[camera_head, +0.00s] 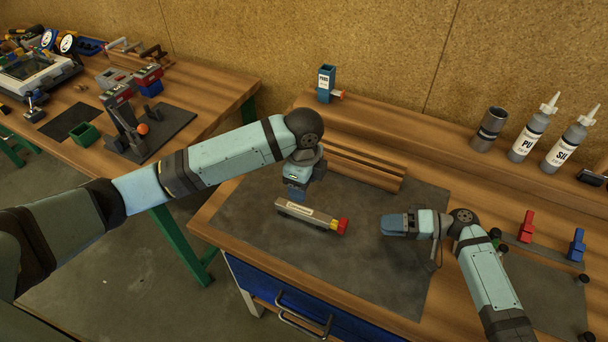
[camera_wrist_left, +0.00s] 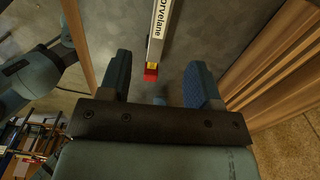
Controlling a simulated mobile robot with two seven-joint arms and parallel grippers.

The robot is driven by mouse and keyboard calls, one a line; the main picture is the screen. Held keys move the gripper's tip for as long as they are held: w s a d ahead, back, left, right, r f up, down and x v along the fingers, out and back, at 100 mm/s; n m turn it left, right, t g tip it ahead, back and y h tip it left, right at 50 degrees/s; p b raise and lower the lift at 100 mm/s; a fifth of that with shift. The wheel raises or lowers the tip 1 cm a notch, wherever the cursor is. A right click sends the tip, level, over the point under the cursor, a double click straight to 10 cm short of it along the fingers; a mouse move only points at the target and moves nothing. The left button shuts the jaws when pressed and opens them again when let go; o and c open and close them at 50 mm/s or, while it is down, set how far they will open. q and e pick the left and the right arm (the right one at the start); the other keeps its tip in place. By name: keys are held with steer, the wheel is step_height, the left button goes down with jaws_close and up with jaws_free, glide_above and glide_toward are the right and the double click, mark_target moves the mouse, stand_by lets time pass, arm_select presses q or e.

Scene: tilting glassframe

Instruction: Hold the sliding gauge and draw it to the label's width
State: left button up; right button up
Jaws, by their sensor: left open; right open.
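The sliding gauge (camera_head: 322,220) is a grey bar lying on the dark mat, with a yellow and red end (camera_head: 341,227) at its right. A white label (camera_head: 299,209) with dark print lies along its top. My left gripper (camera_head: 294,192) points down just above and behind the bar, open and empty. In the left wrist view, the gauge (camera_wrist_left: 155,48) with its red end lies in line with the gap between the open fingers (camera_wrist_left: 157,80). My right gripper (camera_head: 393,224) is open, low over the mat, to the right of the red end and apart from it.
Stacked wooden strips (camera_head: 365,166) lie behind the gauge. A blue dispenser (camera_head: 326,84), a grey cylinder (camera_head: 489,129) and two white bottles (camera_head: 531,135) stand at the back. Red (camera_head: 526,227) and blue (camera_head: 576,245) clamps stand at right. The mat (camera_head: 350,275) in front is clear.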

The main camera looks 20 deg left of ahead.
mark_target(304, 210)
arm_select(q)
step_height(304, 210, down, 11)
steer(key=shift+r, duration=0.1)
steer(key=shift+c, duration=0.2)
jaws_close()
arm_select(e)
steer(key=shift+o, duration=1.2)
steer(key=s+a+r+n+t+h, duration=0.35)
steer(key=r+n+h, duration=0.25)
steer(key=n, duration=0.5)
steer(key=x, duration=0.7)
steer(key=w+x, duration=0.1)
steer(key=x, duration=0.3)
steer(key=shift+d+f, duration=0.1)
steer(key=shift+f, duration=0.3)
